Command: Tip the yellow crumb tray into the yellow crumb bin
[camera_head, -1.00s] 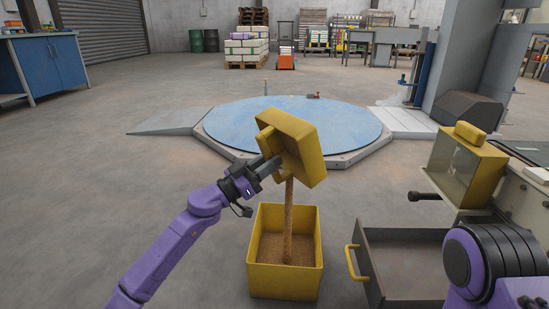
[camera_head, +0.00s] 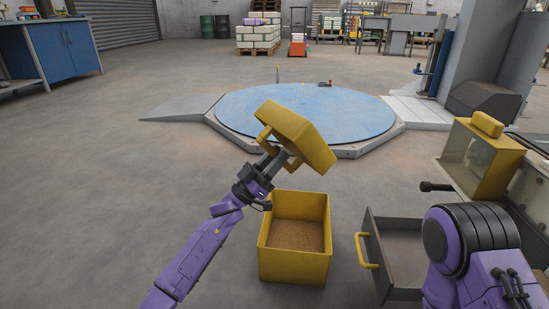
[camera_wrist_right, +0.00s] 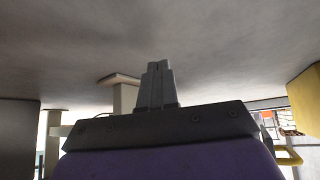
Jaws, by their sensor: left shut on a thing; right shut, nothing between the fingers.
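The yellow crumb tray (camera_head: 304,133) is held tilted in the air above the yellow crumb bin, its underside and side towards me, so its inside is hidden. My left gripper (camera_head: 272,155) is shut on the tray at its handle side. The yellow crumb bin (camera_head: 292,268) stands on the floor below, with brown crumbs (camera_head: 296,235) in it. No stream of crumbs shows between tray and bin. My right gripper (camera_wrist_right: 158,85) is shut and empty in the right wrist view; in the head view only my right arm shows.
An open grey drawer (camera_head: 402,247) with a yellow handle (camera_head: 366,251) is right of the bin, below a machine with a yellow-framed box (camera_head: 481,160). A blue round turntable (camera_head: 305,112) lies behind. The floor to the left is clear.

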